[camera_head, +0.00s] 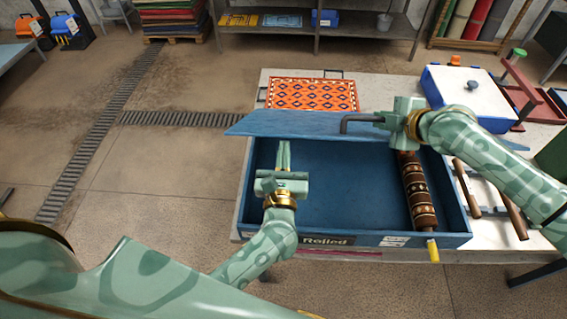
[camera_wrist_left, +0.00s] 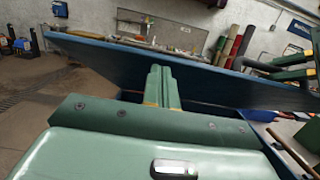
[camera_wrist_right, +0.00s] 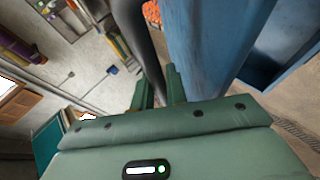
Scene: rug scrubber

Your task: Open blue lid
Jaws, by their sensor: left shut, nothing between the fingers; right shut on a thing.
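The blue lid (camera_head: 290,124) stands raised along the back of the blue box (camera_head: 330,190), whose inside is open to view. A dark bent handle (camera_head: 352,121) is on the lid's right part. My right gripper (camera_head: 384,118) is shut on this handle; the handle also shows as a dark curved bar in the right wrist view (camera_wrist_right: 146,45). My left gripper (camera_head: 284,150) is shut and empty, upright over the left part of the box, with its fingertips close to the lid's lower side. In the left wrist view, the lid (camera_wrist_left: 110,62) spans just beyond the fingers; contact is unclear.
A brown patterned roll (camera_head: 417,195) lies in the box's right side. An orange patterned rug (camera_head: 312,94) lies behind the lid. A white-topped blue box (camera_head: 470,95) and a red clamp-like frame (camera_head: 525,90) stand at the back right. Wooden-handled tools (camera_head: 467,190) lie right of the box.

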